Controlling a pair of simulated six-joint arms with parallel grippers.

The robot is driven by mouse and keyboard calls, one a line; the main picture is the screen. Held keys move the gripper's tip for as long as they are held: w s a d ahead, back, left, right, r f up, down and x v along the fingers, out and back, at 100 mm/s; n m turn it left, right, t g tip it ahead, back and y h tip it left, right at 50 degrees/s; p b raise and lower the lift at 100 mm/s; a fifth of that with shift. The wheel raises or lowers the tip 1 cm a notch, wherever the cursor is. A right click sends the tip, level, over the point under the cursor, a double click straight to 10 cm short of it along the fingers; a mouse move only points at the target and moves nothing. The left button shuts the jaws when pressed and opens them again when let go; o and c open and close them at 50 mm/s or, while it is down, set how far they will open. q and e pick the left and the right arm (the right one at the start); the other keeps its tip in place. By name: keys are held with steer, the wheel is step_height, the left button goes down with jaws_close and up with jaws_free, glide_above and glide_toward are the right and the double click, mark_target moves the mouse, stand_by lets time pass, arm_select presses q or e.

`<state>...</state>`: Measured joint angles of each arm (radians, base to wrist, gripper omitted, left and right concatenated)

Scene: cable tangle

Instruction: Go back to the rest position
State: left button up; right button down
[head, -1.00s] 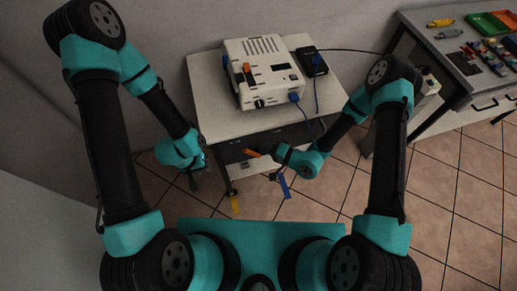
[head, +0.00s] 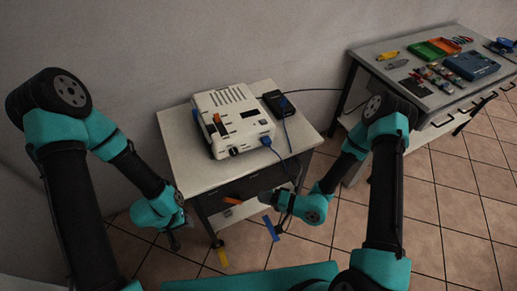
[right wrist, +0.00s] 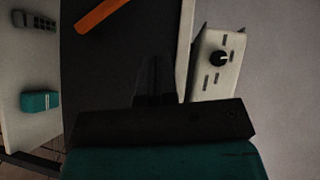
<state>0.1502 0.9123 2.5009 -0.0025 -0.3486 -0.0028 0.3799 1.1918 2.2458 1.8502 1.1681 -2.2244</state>
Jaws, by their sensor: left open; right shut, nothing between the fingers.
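My left gripper (head: 174,240) hangs in front of the left side of the small white-topped cart (head: 178,165), empty and open. My right gripper (head: 268,199) is in front of the cart's dark drawer front, below its top; its fingers are shut with nothing between them, as the right wrist view (right wrist: 155,82) shows. Both arms are bent, and neither gripper visibly holds a cable. A white device (head: 233,120) sits on the cart with a blue plug (head: 266,142) at its front corner. A black box (head: 278,103) lies beside it with a cable running down.
A workbench (head: 400,75) with trays and a blue case (head: 471,66) stands at the right. Tiled floor is open at the lower right.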

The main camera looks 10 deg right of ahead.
steer(key=s+d+f+n+g+h, duration=0.1)
steer(key=s+d+n+g+h, duration=0.15)
steer(key=s+g, duration=0.45)
steer(key=s+d+f+n+g+h, duration=0.1)
steer(key=s+d+f+g+h, duration=0.15)
steer(key=s+g, duration=0.45)
steer(key=w+d+f+t+h, duration=0.3)
steer(key=d+t+h, duration=0.15)
steer(key=d, duration=0.55)
steer(key=w+r+m+t+h, duration=0.1)
steer(key=w+t, duration=0.2)
steer(key=w, duration=0.3)
steer(key=shift+w+m, duration=0.25)
steer(key=shift+m, duration=0.1)
arm_select(q)
steer(key=shift+o, duration=0.2)
stand_by(1.7)
